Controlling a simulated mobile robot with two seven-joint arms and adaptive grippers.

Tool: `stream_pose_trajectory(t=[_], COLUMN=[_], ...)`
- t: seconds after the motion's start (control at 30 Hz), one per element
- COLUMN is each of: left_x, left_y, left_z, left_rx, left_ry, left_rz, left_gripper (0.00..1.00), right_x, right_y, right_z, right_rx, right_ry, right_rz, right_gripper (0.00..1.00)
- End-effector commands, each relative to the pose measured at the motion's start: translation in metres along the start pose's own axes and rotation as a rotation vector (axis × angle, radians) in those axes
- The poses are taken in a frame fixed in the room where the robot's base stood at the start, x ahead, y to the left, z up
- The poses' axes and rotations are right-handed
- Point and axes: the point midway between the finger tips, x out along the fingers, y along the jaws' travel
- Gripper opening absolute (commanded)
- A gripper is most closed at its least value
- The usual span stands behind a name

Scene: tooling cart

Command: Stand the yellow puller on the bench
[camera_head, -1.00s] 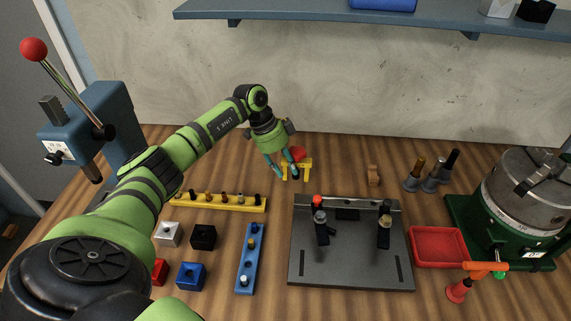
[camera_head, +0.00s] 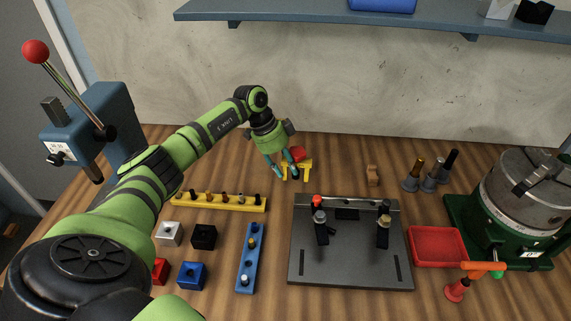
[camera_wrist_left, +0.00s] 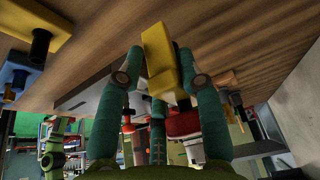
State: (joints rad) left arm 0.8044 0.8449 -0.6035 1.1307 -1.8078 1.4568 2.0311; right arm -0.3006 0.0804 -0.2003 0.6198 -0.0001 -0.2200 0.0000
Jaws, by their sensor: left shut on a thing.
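The yellow puller (camera_head: 305,164) is at the back middle of the wooden bench (camera_head: 345,152), behind the grey plate. It has a yellow crossbar, two legs pointing down and a red part (camera_head: 297,154) on top. It looks upright, with its feet at or close to the bench; I cannot tell whether they touch. My left gripper (camera_head: 283,168) reaches down over its left side and is shut on it. In the left wrist view the yellow body (camera_wrist_left: 159,57) shows between the teal fingers (camera_wrist_left: 163,85). The fingers partly hide the puller in the head view. My right gripper is not in view.
A grey plate (camera_head: 345,270) with black clamps lies in front of the puller. A yellow strip of pegs (camera_head: 220,203) is to the left. The bench around the puller is clear.

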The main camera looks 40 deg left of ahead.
Motion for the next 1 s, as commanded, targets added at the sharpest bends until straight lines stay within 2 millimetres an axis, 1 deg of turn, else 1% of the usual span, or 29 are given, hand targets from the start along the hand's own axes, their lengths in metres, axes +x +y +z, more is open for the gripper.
stream_pose_trajectory(t=[0.57, 1.0], left_x=[-0.0021, -0.0014], left_y=[-0.001, -0.0011], left_z=[-0.0014, -0.001], left_rx=[0.0, 0.001], left_ry=[0.003, 0.003], left_rz=[-0.003, -0.003], left_gripper=[0.0, 0.0], right_x=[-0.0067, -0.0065], right_y=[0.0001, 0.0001], right_z=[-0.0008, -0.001], right_rx=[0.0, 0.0], right_ry=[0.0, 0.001], right_rz=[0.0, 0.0], right_gripper=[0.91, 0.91])
